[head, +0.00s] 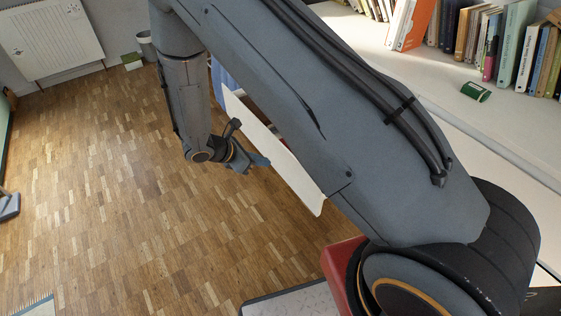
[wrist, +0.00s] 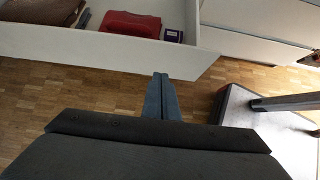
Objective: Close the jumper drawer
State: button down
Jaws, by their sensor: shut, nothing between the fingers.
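The open drawer's white front panel (head: 290,175) slants across the middle of the head view, partly hidden behind my arm. In the wrist view the drawer front (wrist: 100,54) crosses the upper left. Inside lie a red folded item (wrist: 130,23), a brown item (wrist: 45,10) and a small dark blue box (wrist: 173,35). Blue cloth (head: 222,82) shows at its far end in the head view. My gripper (head: 262,161) is shut and empty, on the outer side of the panel. Its fingertips (wrist: 161,76) are close to the panel's lower edge; I cannot tell whether they touch.
White drawer fronts (wrist: 255,45) stand to the right in the wrist view. A radiator (head: 50,40) and bin (head: 146,45) are far left. The wooden floor (head: 100,190) is mostly clear.

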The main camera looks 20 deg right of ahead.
aim_at(296, 162)
jog(key=x, duration=0.4)
jog(key=d+r+x, duration=0.1)
jog(key=x, duration=0.3)
jog(key=d+r+x, duration=0.1)
jog(key=x, duration=0.3)
jog(key=shift+w+d+f+p, duration=0.1)
jog(key=shift+w+f+p, duration=0.05)
jog(key=shift+w+p, duration=0.25)
jog(key=shift+d, duration=0.1)
